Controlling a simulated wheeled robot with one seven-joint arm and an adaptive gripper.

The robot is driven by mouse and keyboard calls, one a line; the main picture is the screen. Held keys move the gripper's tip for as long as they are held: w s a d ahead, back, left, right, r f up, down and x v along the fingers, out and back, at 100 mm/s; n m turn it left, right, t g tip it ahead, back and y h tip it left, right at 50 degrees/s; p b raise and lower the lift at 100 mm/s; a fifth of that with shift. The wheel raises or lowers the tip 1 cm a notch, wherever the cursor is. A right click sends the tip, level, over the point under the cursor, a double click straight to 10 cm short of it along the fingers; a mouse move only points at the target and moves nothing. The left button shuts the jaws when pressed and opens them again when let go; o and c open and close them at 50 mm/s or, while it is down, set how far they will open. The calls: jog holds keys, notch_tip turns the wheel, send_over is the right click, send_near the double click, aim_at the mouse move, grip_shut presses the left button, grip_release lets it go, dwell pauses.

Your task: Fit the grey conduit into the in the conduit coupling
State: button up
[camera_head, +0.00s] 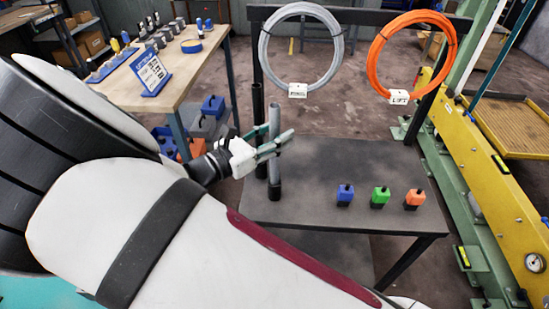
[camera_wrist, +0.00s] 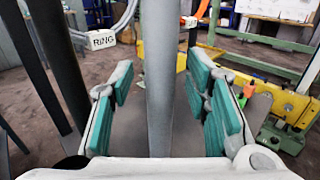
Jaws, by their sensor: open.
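The grey conduit (camera_head: 274,163) stands upright at the left part of the dark table. Its lower end meets a darker, wider sleeve, seemingly the conduit coupling (camera_head: 274,190), on the tabletop. My gripper (camera_head: 281,136) is around the upper part of the conduit, with its fingers pointing right. In the wrist view the conduit (camera_wrist: 160,60) passes between the teal finger pads of my gripper (camera_wrist: 163,88), with gaps on both sides, so the gripper is open. The conduit's lower end is hidden there by the gripper body.
Dark upright tubes (camera_head: 258,105) stand just left of the conduit. Blue (camera_head: 345,194), green (camera_head: 380,196) and orange (camera_head: 414,199) blocks sit on the dark table (camera_head: 330,165). Grey (camera_head: 301,8) and orange coils (camera_head: 389,68) hang behind. A wooden bench (camera_head: 120,92) is at left.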

grip_shut()
jog(key=shift+r, duration=0.1)
